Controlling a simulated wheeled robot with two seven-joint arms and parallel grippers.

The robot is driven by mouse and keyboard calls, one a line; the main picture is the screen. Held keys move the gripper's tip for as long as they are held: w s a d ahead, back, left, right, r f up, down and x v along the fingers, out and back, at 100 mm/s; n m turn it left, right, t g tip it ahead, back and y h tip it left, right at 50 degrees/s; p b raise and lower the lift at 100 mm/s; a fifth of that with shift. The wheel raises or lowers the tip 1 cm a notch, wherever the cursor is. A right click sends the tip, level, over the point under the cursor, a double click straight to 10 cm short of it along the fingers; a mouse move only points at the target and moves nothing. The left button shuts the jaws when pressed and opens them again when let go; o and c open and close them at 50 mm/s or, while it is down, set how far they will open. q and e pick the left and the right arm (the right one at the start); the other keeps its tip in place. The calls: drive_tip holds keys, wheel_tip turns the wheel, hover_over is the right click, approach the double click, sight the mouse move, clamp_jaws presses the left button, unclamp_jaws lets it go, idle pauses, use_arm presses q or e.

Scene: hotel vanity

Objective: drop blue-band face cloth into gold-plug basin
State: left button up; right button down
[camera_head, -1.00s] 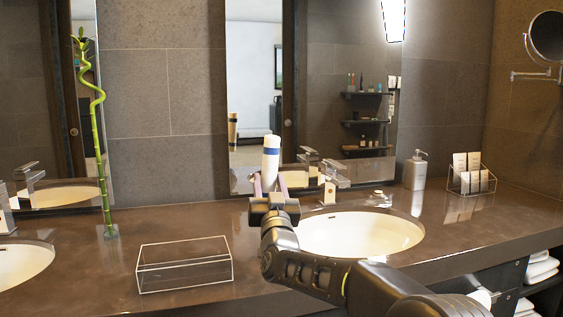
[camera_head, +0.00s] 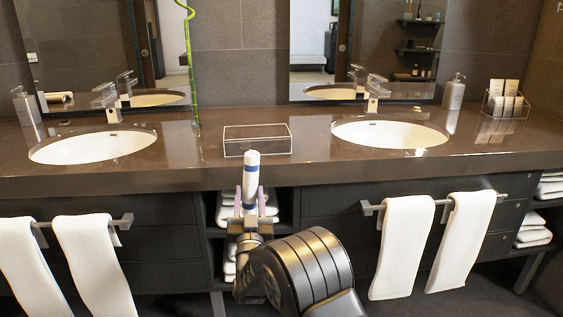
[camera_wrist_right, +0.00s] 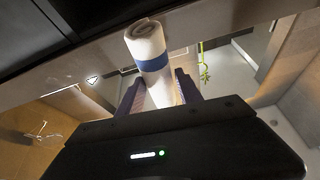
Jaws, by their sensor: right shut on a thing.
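The face cloth (camera_head: 252,172) is a white upright roll with a blue band. My right gripper (camera_head: 250,205) is shut on its lower part and holds it in front of the counter's front edge. The wrist view shows the cloth (camera_wrist_right: 148,45) standing out between the two fingers (camera_wrist_right: 158,92). Two white basins are set in the counter, a left basin (camera_head: 90,149) and a right basin (camera_head: 390,135). I cannot make out a plug in either, so I cannot tell which is the gold-plug one. My left gripper is not in view.
A clear box (camera_head: 257,140) stands on the brown counter (camera_head: 200,170) between the basins, near a bamboo stem (camera_head: 191,75). Faucets (camera_head: 374,92) stand behind the basins. Towels (camera_head: 402,245) hang on rails below. A soap dispenser (camera_head: 454,92) and card rack (camera_head: 505,103) are at right.

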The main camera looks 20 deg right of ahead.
drive_tip(key=s+a+f, duration=0.2)
drive_tip(key=a+f, duration=0.2)
drive_tip(key=a, duration=0.2)
drive_tip(key=s+a+f, duration=0.3)
drive_tip(key=a+f, duration=0.1)
drive_tip(key=a, duration=0.2)
drive_tip(key=s+a+r+y, duration=0.1)
drive_tip(key=s+a+r, duration=0.2)
drive_tip(key=s+a, duration=0.4)
drive_tip(key=shift+s+r+n+t, duration=0.3)
drive_tip(key=shift+s+r+n, duration=0.1)
drive_tip(key=shift+s, duration=0.05)
